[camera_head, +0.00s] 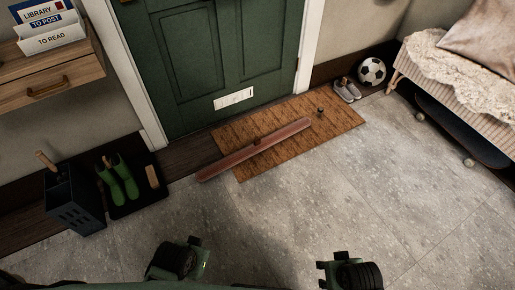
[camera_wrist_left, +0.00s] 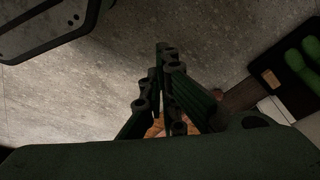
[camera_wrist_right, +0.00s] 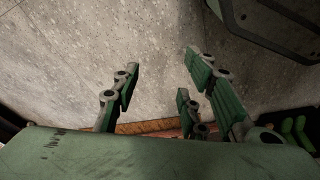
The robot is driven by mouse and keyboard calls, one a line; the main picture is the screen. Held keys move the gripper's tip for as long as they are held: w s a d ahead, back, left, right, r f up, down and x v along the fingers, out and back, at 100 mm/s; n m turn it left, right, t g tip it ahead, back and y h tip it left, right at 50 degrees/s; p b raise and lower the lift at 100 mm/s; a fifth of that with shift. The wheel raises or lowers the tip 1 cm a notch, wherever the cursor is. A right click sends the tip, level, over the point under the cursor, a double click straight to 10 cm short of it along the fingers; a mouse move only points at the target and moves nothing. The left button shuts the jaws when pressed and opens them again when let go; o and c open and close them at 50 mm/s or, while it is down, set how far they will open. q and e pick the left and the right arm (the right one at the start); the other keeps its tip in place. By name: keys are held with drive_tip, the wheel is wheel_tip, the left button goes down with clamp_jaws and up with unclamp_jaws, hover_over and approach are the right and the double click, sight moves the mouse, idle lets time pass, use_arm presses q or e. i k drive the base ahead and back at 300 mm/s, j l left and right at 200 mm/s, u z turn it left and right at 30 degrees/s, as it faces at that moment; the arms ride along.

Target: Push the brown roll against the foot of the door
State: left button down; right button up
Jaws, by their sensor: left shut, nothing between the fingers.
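The brown roll (camera_head: 235,160) lies slantwise across the doormat (camera_head: 345,118), its left end beyond the mat's edge. A strip of mat and dark floor lies between it and the foot of the green door (camera_head: 180,125), so they are apart. My left gripper (camera_head: 195,242) is low in the head view, short of the roll; its fingers are together and empty in the left wrist view (camera_wrist_left: 163,50). My right gripper (camera_head: 322,274) is at the bottom, right of centre, also clear of the roll. Its fingers stand apart and empty in the right wrist view (camera_wrist_right: 160,72).
A dark holder (camera_head: 75,205) and green boots (camera_head: 124,182) on a tray stand left of the door. Grey shoes (camera_head: 347,89) and a football (camera_head: 372,71) are at the right, near a bench (camera_head: 460,80). The grey floor before the mat is clear.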

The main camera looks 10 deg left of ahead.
sight(202, 175)
drive_tip(key=i+j+z, duration=0.2)
drive_tip(key=i, duration=0.3)
drive_tip(key=i+j+z, duration=0.2)
drive_tip(key=i, duration=0.3)
